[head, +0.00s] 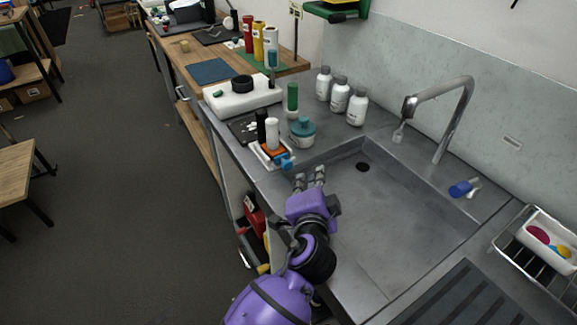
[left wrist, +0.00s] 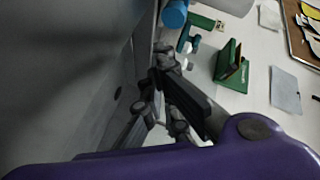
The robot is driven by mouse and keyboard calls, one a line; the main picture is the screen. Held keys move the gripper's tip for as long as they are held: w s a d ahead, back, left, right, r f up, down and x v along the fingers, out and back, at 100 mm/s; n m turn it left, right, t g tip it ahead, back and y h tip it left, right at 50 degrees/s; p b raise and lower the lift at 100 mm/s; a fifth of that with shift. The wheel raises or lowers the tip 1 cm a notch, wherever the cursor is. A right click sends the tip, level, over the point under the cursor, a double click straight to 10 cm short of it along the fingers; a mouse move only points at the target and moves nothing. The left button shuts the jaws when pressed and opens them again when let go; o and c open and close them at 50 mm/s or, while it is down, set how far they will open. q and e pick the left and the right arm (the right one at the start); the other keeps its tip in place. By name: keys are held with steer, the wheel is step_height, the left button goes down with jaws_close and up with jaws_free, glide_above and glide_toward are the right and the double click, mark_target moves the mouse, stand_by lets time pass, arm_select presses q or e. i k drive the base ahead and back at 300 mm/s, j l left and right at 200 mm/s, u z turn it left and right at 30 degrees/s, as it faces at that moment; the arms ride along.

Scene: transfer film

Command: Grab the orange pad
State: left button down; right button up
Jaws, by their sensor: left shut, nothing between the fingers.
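The orange pad (head: 273,150) lies in a small white tray (head: 262,160) on the steel counter, left of the sink, in the head view. A white cylinder and a blue item stand close against it and hide part of it. My left gripper (head: 310,178) is over the near left end of the sink, a little nearer than the tray and to its right, apart from the pad. It is shut and empty; its dark fingers (left wrist: 165,95) also show in the left wrist view. I cannot make out the orange pad there. My right gripper is not in view.
A teal-lidded jar (head: 302,133) and a green bottle (head: 292,100) stand behind the tray. Several white bottles (head: 340,97) line the wall. The faucet (head: 440,115) arches over the sink (head: 385,210), whose basin is mostly empty. A drying rack (head: 510,237) stands at right.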

mark_target(272, 148)
steer(key=k, duration=1)
